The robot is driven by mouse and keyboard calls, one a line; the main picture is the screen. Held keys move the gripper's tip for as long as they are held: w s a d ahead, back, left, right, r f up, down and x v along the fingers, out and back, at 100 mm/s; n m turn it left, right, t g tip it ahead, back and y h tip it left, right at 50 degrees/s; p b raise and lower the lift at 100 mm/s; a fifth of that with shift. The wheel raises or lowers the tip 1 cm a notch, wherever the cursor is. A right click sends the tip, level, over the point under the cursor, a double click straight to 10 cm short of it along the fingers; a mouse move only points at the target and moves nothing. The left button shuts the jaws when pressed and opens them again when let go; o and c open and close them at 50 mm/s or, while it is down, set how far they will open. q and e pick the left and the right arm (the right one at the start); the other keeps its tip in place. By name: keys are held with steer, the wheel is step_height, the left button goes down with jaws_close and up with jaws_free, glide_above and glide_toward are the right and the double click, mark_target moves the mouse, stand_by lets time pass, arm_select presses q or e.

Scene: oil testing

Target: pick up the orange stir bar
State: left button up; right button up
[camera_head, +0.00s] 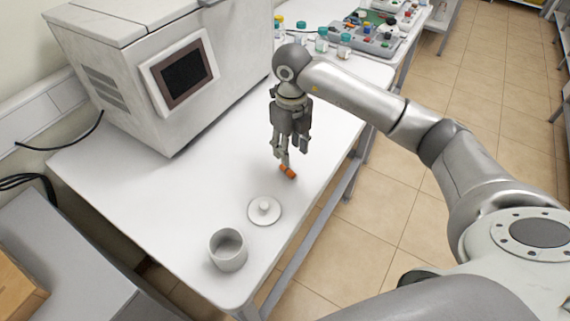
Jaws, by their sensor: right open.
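The orange stir bar (288,172) lies on the white tabletop, a short dark-banded orange rod near the table's right edge. My right gripper (284,162) points down right above it, with its fingertips very close to the bar. The fingers look open. I cannot tell whether the fingertips touch the bar or stand just behind it. My left gripper is not in the view.
A big white machine with a screen (185,75) stands at the left. Bottles (322,40) and a grey tray (379,48) are at the back.

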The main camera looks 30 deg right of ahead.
mark_target(289, 170)
steer(key=shift+s+f, duration=0.2)
steer(key=shift+f, duration=0.7)
steer(key=shift+w+f+p, duration=0.15)
steer(key=shift+f+p, duration=0.15)
steer(key=f+p, duration=0.2)
steer(key=f, duration=0.2)
steer(key=shift+a+f, duration=0.1)
steer(key=shift+a, duration=0.1)
steer(key=shift+f, duration=0.35)
steer(key=shift+w+f, duration=0.1)
steer(key=c, duration=0.5)
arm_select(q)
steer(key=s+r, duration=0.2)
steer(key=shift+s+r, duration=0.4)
arm_select(e)
steer(key=c, duration=0.4)
